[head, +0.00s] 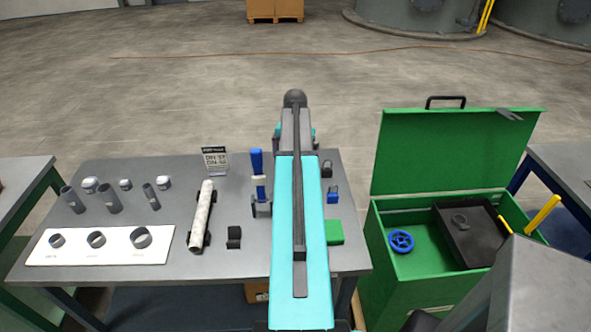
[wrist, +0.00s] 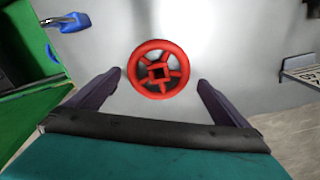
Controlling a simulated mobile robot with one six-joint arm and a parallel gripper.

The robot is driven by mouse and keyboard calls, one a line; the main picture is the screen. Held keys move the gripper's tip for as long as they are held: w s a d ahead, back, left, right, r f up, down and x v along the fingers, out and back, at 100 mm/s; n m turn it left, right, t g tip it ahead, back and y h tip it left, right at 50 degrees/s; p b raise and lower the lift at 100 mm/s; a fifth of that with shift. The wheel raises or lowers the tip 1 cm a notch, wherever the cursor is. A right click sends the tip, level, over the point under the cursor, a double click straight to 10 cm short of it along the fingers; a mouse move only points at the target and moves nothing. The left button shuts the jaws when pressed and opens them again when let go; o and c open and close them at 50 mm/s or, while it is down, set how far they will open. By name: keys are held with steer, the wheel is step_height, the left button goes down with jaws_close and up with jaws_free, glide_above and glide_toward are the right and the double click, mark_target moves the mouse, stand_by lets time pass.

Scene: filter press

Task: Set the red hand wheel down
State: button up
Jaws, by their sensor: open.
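The red hand wheel (wrist: 148,85) shows in the wrist view, lying against a plain grey surface. Its rim, spokes and square hub face the camera. My gripper (wrist: 159,77) is open, with one dark finger to the lower left of the wheel and one to the lower right. There are visible gaps between the fingers and the rim, and nothing is held. In the head view I cannot see the red wheel, and my turquoise arm covers part of the table.
The grey table (head: 155,305) carries pipe pieces, a white roll (head: 202,215), a blue padlock (head: 332,194) and a green block (head: 334,231). To its right stands an open green chest (head: 455,150) with a blue hand wheel (head: 401,241) and a black tray (head: 470,250).

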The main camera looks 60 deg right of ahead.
step_height(320, 180, up, 8)
steer(key=b, duration=0.2)
stand_by(0.4)
steer(key=shift+f, duration=0.2)
stand_by(0.7)
